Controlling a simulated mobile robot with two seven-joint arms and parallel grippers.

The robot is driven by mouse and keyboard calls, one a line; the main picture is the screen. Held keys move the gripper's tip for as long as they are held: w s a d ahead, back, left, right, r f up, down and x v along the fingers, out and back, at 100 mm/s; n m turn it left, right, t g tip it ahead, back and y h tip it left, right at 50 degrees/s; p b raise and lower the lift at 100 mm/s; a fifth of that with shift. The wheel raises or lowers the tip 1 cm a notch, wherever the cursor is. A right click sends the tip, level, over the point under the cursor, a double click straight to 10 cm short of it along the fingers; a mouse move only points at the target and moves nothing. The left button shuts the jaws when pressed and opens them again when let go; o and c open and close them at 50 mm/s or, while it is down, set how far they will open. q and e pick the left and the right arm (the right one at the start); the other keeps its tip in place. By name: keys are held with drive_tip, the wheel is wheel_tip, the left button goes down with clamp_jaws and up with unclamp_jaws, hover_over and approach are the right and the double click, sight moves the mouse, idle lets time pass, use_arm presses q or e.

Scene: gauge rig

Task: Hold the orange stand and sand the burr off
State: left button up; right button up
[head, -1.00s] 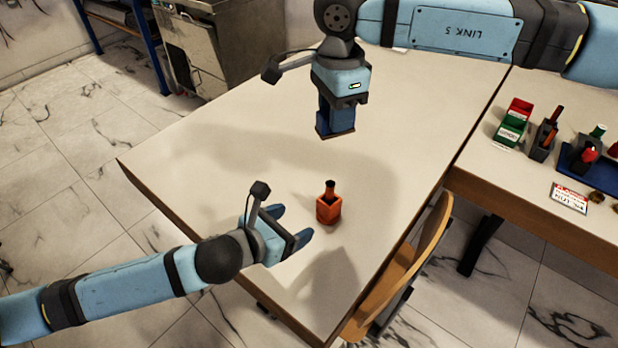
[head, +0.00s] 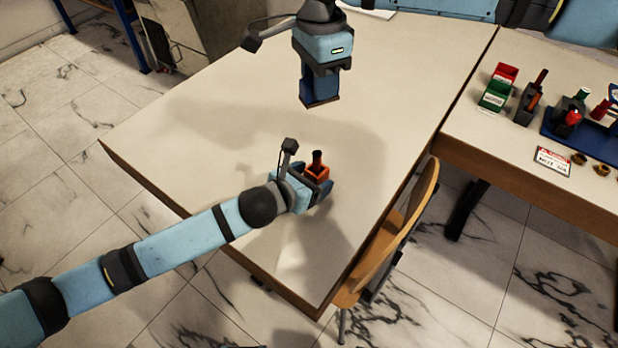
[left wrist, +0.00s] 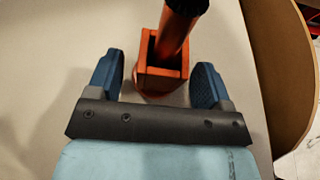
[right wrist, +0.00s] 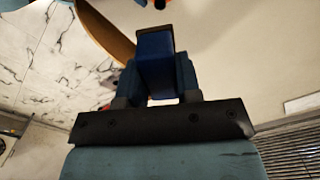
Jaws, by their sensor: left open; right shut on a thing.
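The orange stand (head: 318,172) is upright on the table, with a dark-topped orange piece (head: 317,157) standing in it. My left gripper (head: 312,184) is open at the stand. In the left wrist view the stand (left wrist: 150,82) is between the two blue fingers, with a gap on each side. My right gripper (head: 319,84) is shut on a blue block with a brown underside, the sanding block (head: 322,98), held above the table beyond the stand. The block also shows between the fingers in the right wrist view (right wrist: 155,62). I cannot make out the burr.
The pale table (head: 200,120) is clear around the stand. A wooden chair (head: 415,215) stands against its right edge. A side table at right holds red and green bins (head: 497,90), a dark holder (head: 527,105), a blue tray (head: 555,130) and a sign (head: 552,161).

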sight(318, 153)
use_arm(q)
drive_tip(key=c, duration=1.1)
drive_tip(key=shift+o, duration=0.2)
use_arm(e)
wheel_tip(318, 153, down, 9)
drive_tip(key=n, duration=0.5)
drive_tip(key=shift+n, duration=0.3)
drive_tip(key=shift+f, duration=1.85)
drive_tip(key=shift+f, duration=0.6)
drive_tip(key=shift+w, duration=0.1)
drive_tip(key=shift+w+d, duration=0.45)
drive_tip(key=shift+w, duration=0.1)
drive_tip(key=shift+s+f, duration=0.1)
use_arm(q)
drive_tip(key=shift+r, duration=0.1)
use_arm(e)
drive_tip(key=shift+s+a, duration=0.45)
drive_tip(key=shift+s, duration=0.25)
drive_tip(key=shift+s+a, duration=0.45)
drive_tip(key=shift+s, duration=0.2)
